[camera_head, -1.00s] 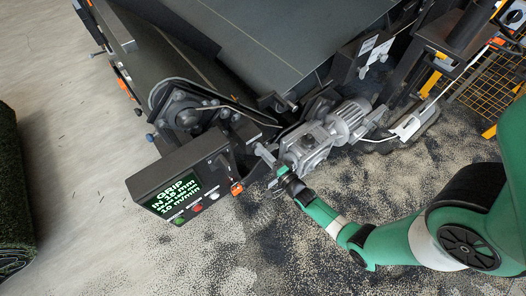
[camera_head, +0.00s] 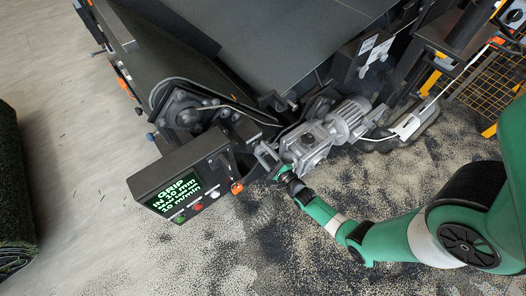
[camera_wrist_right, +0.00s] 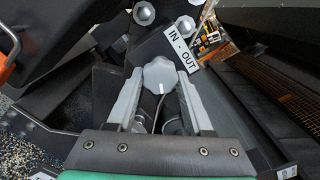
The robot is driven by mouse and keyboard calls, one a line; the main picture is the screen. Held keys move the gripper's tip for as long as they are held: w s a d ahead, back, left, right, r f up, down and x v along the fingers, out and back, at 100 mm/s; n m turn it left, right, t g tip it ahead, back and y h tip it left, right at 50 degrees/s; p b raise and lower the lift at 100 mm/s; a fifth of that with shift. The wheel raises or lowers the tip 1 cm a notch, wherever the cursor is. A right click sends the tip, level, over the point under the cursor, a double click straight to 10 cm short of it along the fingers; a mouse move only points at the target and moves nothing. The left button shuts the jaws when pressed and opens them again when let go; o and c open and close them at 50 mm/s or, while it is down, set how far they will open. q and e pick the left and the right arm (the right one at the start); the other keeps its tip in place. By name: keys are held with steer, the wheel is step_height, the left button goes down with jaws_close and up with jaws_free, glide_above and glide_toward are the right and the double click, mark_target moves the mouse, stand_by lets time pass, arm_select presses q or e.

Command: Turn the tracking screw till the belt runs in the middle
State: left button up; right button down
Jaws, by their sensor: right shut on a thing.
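A pale lobed knob (camera_wrist_right: 160,76) with a white mark sits between the fingers in the right wrist view; it is the head of the tracking screw. My right gripper (camera_wrist_right: 158,88) is shut on it. In the head view my right gripper (camera_head: 268,157) is beside the grey gear motor, and the knob cannot be made out there. A label (camera_wrist_right: 182,47) reading "IN - OUT" is just beyond the knob. The dark belt (camera_head: 285,40) runs across the top of the head view. A control box (camera_head: 187,187) shows green text that seems to read "GRIP", "IN 30" and "10 m/min". My left gripper is out of view.
The grey gear motor (camera_head: 325,137) stands close beside my right gripper. A roller bearing (camera_head: 187,116) lies to the left. A turf roll (camera_head: 14,200) is at the far left, and a yellow mesh guard (camera_head: 492,92) is at the upper right. The granule-strewn floor in front is open.

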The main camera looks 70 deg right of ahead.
steer(key=shift+m, duration=0.3)
steer(key=shift+c, duration=1.4)
jaws_free()
steer(key=shift+s+a, duration=0.1)
steer(key=shift+s, duration=0.15)
steer(key=p+v, duration=0.3)
steer(key=v, duration=0.8)
steer(key=shift+f, duration=0.1)
